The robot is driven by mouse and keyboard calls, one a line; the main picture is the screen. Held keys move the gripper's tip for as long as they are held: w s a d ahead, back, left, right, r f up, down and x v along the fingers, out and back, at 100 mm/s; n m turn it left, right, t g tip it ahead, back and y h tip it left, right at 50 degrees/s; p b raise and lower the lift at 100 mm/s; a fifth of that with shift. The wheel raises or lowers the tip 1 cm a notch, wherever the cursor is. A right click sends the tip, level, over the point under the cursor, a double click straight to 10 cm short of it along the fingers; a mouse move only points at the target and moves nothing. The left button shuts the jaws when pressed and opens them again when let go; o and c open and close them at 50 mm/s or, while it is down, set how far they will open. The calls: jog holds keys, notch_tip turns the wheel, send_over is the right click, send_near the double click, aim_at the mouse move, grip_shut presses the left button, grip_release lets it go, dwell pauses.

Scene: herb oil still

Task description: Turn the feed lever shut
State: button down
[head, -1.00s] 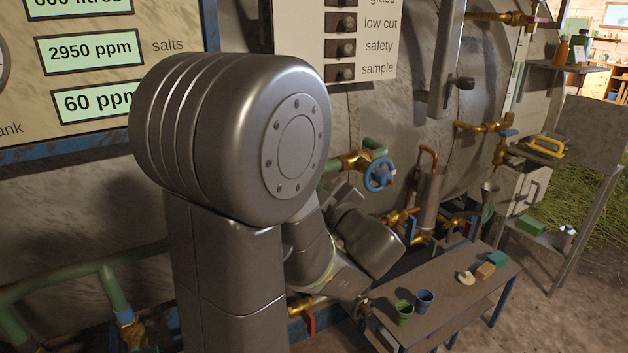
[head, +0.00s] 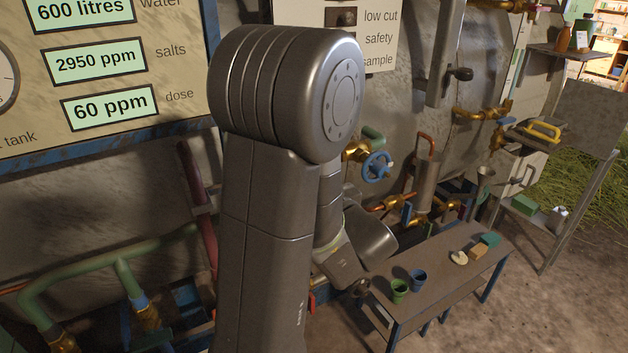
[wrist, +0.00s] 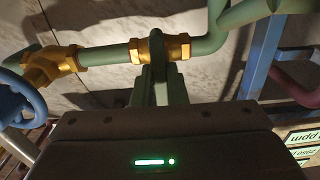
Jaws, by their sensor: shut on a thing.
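In the wrist view, a brass valve (wrist: 178,47) sits on a green pipe. The lever's lower part is hidden between the fingers and behind the gripper body. In the head view my arm hides the gripper and the lever.
A blue handwheel (head: 377,167) on a brass valve is close by; it also shows at the wrist view's left edge (wrist: 20,105). A low bench (head: 425,300) with a green cup (head: 399,291) and a blue cup (head: 418,280) stands to the right. Bare ground lies beyond it.

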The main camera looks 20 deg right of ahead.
dwell(0.3)
jog(key=c, duration=1.5)
grip_release()
jog(key=shift+o, duration=0.2)
jog(key=s+d+b, duration=0.1)
jog(key=s, duration=1.2)
jog(key=shift+s, duration=0.4)
